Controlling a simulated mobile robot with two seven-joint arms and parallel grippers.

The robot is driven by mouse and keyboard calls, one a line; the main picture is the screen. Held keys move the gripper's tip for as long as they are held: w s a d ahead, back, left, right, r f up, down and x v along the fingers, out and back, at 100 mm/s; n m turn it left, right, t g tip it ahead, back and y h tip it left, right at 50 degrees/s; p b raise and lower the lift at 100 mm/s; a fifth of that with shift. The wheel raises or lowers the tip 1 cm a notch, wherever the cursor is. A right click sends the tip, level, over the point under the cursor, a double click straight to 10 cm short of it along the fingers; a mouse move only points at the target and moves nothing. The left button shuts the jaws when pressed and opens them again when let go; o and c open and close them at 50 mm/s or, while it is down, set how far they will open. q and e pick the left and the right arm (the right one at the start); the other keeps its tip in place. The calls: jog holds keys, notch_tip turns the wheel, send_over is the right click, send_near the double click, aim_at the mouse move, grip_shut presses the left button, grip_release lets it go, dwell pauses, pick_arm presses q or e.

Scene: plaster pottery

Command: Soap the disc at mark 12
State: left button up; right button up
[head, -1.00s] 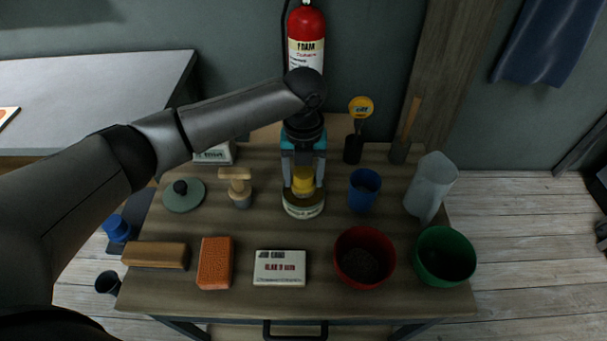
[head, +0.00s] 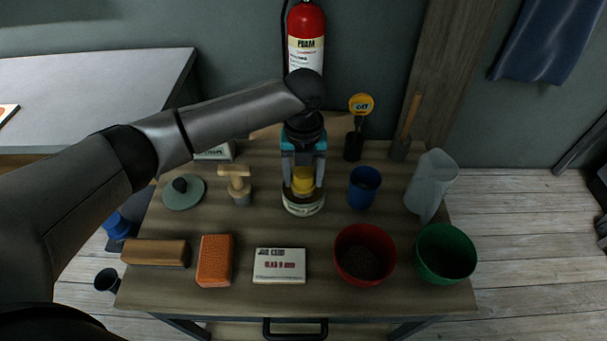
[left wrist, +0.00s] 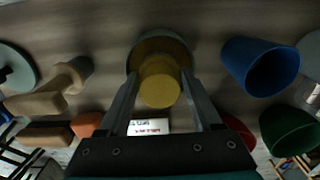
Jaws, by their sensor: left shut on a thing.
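My left gripper (head: 303,185) points down, shut on a yellow round sponge-like piece (head: 303,178), which also shows between the fingers in the left wrist view (left wrist: 160,85). The piece is at the top of a low round tub (head: 303,207) with a pale lettered label. In the left wrist view the tub (left wrist: 143,46) has a pale green rim and brownish inside; whether the piece touches the contents I cannot tell. A grey-green disc with a dark knob (head: 183,193) lies at the table's left. I can make out no mark 12. My right gripper is not in view.
On the table (head: 215,303) stand a wooden-handled tool (head: 237,186), blue cup (head: 364,188), translucent jug (head: 431,185), red bowl (head: 364,253) and green bowl (head: 445,254). A wooden block (head: 155,253), orange brick (head: 214,260) and white lettered block (head: 279,265) line the front.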

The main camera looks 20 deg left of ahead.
aim_at(303, 172)
pick_arm(q)
jog(key=shift+s+f+p, duration=0.1)
jog(key=shift+p, duration=0.3)
dwell(1.5)
notch_tip(303, 172, up, 7)
jog(key=p, duration=0.8)
dwell(0.8)
